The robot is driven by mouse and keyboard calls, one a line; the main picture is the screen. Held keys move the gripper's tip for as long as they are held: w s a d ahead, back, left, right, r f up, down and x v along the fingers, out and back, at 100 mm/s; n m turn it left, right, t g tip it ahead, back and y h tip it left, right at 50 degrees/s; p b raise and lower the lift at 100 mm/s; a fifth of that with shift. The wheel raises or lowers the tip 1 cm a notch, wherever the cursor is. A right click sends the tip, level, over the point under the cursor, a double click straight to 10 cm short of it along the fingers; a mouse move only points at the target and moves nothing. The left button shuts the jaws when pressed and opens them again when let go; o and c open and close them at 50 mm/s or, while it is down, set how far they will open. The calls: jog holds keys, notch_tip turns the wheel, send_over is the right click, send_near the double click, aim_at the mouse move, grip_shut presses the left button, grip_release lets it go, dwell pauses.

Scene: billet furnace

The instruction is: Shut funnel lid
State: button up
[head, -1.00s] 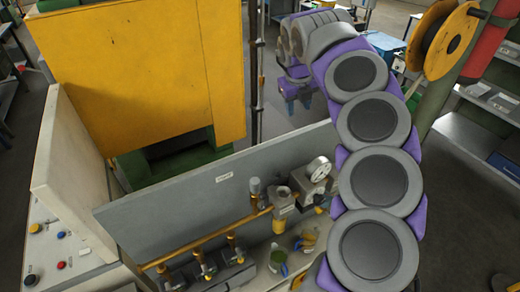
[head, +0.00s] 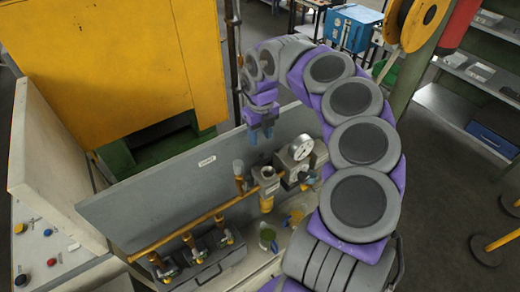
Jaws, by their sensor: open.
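A small funnel-like cup (head: 266,174) with a round top sits on the yellow pipework, next to a round dial gauge (head: 301,147). A grey cap-like piece (head: 238,167) stands upright just left of the cup. I cannot tell for sure which piece is the lid. My gripper (head: 260,136) hangs from the purple and grey arm, above and behind the cup, pointing down. It is apart from the cup in the picture. Its jaws are open and small in view, with nothing seen in them.
A grey upright panel (head: 150,205) runs behind the pipe (head: 185,229). A yellow furnace body (head: 110,70) stands at the back left. A control panel with buttons (head: 45,245) is at the lower left.

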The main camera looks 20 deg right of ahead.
jog(key=f, duration=0.6)
jog(key=shift+d, duration=0.3)
jog(key=shift+a+f, duration=0.25)
jog(key=shift+f, duration=0.45)
grip_shut()
